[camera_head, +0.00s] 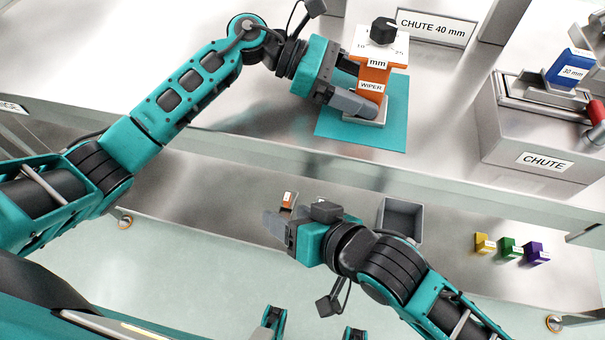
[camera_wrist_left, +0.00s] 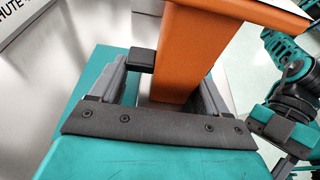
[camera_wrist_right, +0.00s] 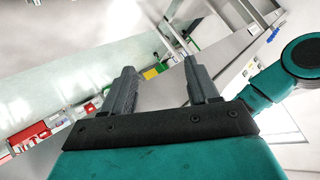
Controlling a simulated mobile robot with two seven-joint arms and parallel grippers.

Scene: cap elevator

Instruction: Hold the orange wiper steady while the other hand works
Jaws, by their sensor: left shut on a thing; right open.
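The orange wiper (camera_head: 371,79) stands upright on a grey base on the teal mat (camera_head: 391,120), with a white scale plate and a black knob (camera_head: 384,30) on top. My left gripper (camera_head: 352,101) is shut on the wiper's orange post; in the left wrist view the post (camera_wrist_left: 190,50) sits between the two fingers (camera_wrist_left: 160,85). My right gripper (camera_head: 275,222) is away from the wiper, lower in the head view. In the right wrist view it is open (camera_wrist_right: 160,85) with nothing between the fingers.
A grey open bin (camera_head: 400,218) sits on the lower shelf, with a small orange block (camera_head: 288,200) near my right gripper. Yellow (camera_head: 485,243), green (camera_head: 510,248) and purple (camera_head: 536,253) blocks stand farther right. The chute box (camera_head: 535,135) with a blue 30 mm block (camera_head: 571,68) is at upper right.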

